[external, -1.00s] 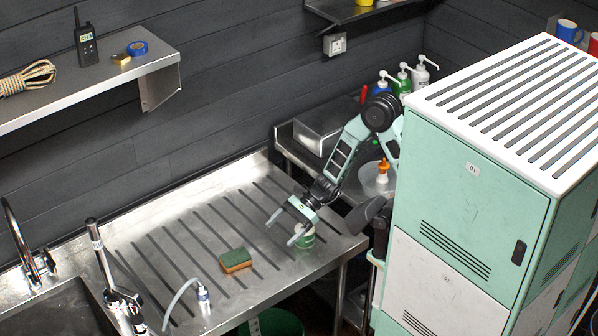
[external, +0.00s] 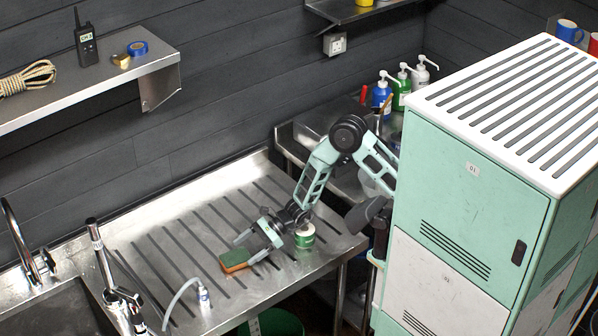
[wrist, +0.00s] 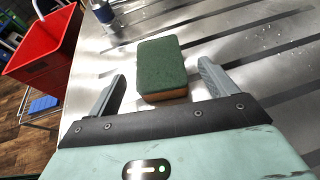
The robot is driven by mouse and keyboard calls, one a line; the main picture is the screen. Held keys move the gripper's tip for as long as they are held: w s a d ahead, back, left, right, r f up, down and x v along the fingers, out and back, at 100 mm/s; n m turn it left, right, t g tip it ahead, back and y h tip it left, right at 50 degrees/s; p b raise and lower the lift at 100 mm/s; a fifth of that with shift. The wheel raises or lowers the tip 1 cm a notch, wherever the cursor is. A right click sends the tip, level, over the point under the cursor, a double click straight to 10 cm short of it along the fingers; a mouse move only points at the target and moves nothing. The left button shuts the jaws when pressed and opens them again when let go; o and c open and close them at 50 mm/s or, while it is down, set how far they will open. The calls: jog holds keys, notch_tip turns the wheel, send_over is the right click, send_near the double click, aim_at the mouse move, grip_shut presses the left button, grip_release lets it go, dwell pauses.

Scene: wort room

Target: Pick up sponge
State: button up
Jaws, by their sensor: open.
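The sponge (external: 235,260) has a dark green top and an orange-brown body and lies flat on the steel draining board (external: 190,232). In the wrist view the sponge (wrist: 161,66) lies ahead of my gripper (wrist: 165,75), between the lines of its two fingers. My gripper (external: 243,250) is open and low over the board, its fingers pointing left toward the sponge. The near part of the sponge sits around the fingertip gap. I cannot tell whether either finger touches it.
A green and white tin (external: 305,237) stands on the board close to my wrist. A small bottle with a hose (external: 203,295) stands at the front edge, left of the sponge. The sink and tap (external: 35,262) are further left. A red bin (wrist: 45,50) shows below the board.

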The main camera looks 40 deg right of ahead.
aim_at(241, 255)
jog(key=p+x, duration=0.1)
jog(key=x, duration=0.4)
jog(key=shift+a, duration=0.1)
jog(key=c, duration=1.1)
